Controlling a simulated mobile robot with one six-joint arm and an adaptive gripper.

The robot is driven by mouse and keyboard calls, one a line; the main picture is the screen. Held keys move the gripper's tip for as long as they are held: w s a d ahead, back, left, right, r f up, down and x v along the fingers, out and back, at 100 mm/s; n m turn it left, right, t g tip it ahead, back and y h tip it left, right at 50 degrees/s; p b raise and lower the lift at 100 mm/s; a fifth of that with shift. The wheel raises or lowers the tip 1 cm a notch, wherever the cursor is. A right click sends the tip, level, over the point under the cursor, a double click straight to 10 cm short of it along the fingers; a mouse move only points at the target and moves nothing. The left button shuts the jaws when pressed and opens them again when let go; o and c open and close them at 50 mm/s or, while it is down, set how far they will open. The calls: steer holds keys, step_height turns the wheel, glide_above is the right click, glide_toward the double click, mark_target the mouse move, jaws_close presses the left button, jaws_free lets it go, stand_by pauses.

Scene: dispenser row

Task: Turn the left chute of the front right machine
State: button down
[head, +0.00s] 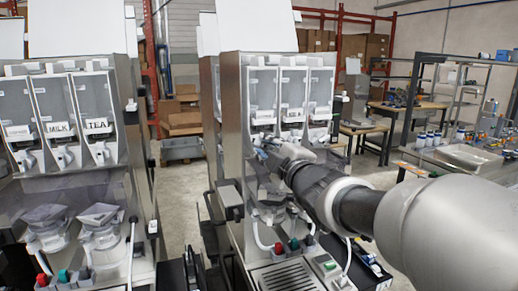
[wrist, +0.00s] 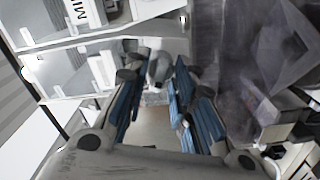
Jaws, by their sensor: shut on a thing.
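The front right machine (head: 232,120) is a grey steel dispenser with a row of clear canisters, each with a chute below. My gripper (head: 264,146) reaches in from the right and is at the left canister (head: 262,95) of this machine, at chute height. In the wrist view, my gripper's blue-padded fingers (wrist: 158,85) are on both sides of a small grey chute (wrist: 159,67) and shut on it. In the head view the gripper hides this chute. A label starting with "MI" (wrist: 88,10) shows at the top of the wrist view.
Below my gripper are coloured switches (head: 294,244) and a drip grille (head: 287,277). A clear, dark-tinted part (wrist: 250,60) is close at right in the wrist view.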

steer(key=n, duration=0.5)
steer(key=shift+f+n, duration=0.15)
steer(key=shift+n, duration=2.35)
steer(key=c, duration=1.7)
jaws_free()
steer(key=shift+f, duration=0.1)
